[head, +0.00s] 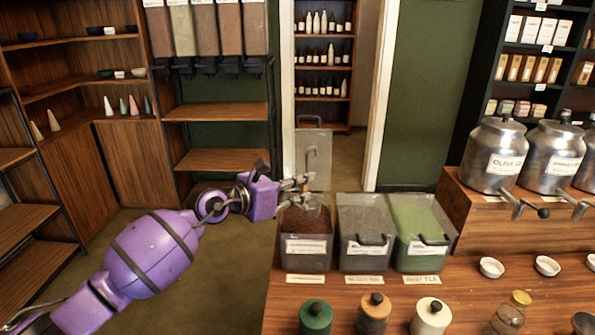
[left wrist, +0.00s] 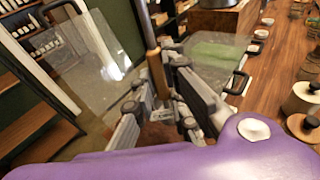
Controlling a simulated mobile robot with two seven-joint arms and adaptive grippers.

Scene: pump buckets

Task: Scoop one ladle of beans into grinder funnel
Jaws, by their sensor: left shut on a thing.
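My left gripper (head: 300,183) reaches in from the left and is shut on the upright handle of a metal ladle (head: 311,208). In the left wrist view my gripper's fingers (left wrist: 162,98) close around the ladle handle (left wrist: 157,72), which has a brass-coloured part. The ladle cup is at the top of the left bin (head: 305,255), over dark reddish-brown beans (head: 303,222). I cannot tell whether the cup touches the beans or holds any. The bin's clear lid (head: 314,146) stands open behind it. I see no grinder funnel. My right gripper is not in view.
A bin of grey contents (head: 364,215) and one of green contents (head: 420,215) stand to the right. Several jars (head: 373,312) line the counter's front. Metal canisters (head: 498,155) stand on a raised wooden shelf at right. Open floor lies left of the counter (head: 285,290).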

